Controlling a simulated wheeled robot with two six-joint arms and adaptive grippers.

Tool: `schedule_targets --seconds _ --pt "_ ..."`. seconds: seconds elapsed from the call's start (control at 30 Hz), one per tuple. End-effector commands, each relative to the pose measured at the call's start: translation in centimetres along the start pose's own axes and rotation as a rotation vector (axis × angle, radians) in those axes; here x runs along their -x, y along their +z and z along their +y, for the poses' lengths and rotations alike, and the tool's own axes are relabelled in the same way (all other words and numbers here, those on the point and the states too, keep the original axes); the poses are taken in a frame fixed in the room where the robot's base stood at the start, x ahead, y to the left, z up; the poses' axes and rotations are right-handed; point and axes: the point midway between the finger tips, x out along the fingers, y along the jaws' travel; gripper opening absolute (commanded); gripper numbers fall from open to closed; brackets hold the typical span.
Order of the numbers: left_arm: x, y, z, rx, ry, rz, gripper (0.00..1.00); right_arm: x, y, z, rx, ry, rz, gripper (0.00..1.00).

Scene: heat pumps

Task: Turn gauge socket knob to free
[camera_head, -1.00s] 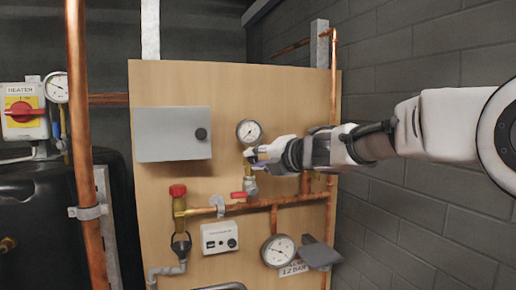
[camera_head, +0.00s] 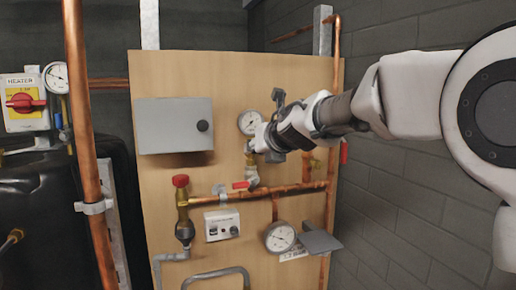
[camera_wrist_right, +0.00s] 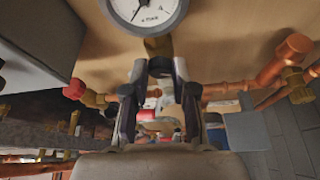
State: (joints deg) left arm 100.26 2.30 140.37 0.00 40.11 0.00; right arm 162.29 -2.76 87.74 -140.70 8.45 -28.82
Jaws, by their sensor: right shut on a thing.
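A round white pressure gauge (camera_head: 250,122) sits on the wooden board, with a brass socket (camera_head: 250,159) below it. In the right wrist view the gauge dial (camera_wrist_right: 145,8) is at the top edge and the brass socket (camera_wrist_right: 158,46) is just under it. My right gripper (camera_head: 259,142) is at this socket, just below and right of the dial. In the wrist view its fingers (camera_wrist_right: 160,68) are shut on the gauge socket knob, which they mostly hide. The knob's exact angle cannot be read. My left gripper is not in view.
A red lever (camera_head: 241,185) and copper pipe (camera_head: 290,190) lie below the gripper. A grey box (camera_head: 174,125) is to the left. A lower gauge (camera_head: 280,237) and a red-capped brass valve (camera_head: 181,182) are on the board. A brick wall (camera_head: 410,190) stands at right.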

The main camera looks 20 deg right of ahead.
Motion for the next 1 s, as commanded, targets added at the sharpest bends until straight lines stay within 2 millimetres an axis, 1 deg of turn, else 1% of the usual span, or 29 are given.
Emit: schedule_targets --seconds 0.1,0.3,0.77,0.8,0.83,0.87,1.0 --pt "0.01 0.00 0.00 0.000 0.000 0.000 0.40 0.04 0.09 0.08 0.053 -0.021 -0.002 0.00" --pt "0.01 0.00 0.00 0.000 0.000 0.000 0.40 0.03 0.08 0.09 0.103 -0.042 -0.001 0.00" --pt "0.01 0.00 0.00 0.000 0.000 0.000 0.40 0.02 0.05 0.08 0.117 -0.048 -0.001 0.00" --pt "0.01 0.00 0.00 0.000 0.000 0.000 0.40 0.01 0.04 0.08 0.117 -0.048 -0.001 0.33" --pt "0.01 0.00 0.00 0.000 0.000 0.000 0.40 0.01 0.04 0.08 0.117 -0.048 -0.001 0.44" --pt "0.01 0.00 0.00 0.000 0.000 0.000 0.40 0.01 0.04 0.08 0.117 -0.048 0.000 0.51" --pt "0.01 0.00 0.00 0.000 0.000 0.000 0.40 0.01 0.02 0.07 0.116 -0.048 0.000 0.51"
